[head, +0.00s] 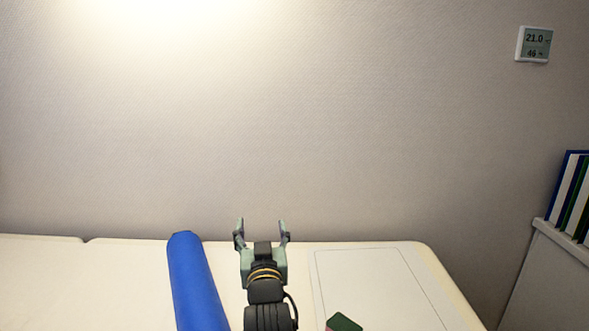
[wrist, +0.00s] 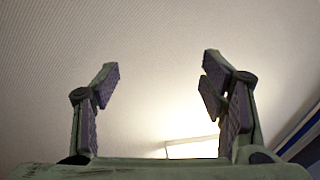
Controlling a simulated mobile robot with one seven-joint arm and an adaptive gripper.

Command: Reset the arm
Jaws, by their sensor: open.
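My gripper (head: 262,233) shows at the bottom centre of the head view, over the pale surface, with its fingers pointing up and away. Its two fingers stand apart with nothing between them.
A blue cylinder-like thing (head: 196,285) lies left of my arm on the pale surface (head: 90,285). A green and reddish block (head: 343,322) is cut off at the bottom edge. Books (head: 572,200) stand on a cabinet (head: 550,275) at right. A wall display (head: 534,44) hangs upper right.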

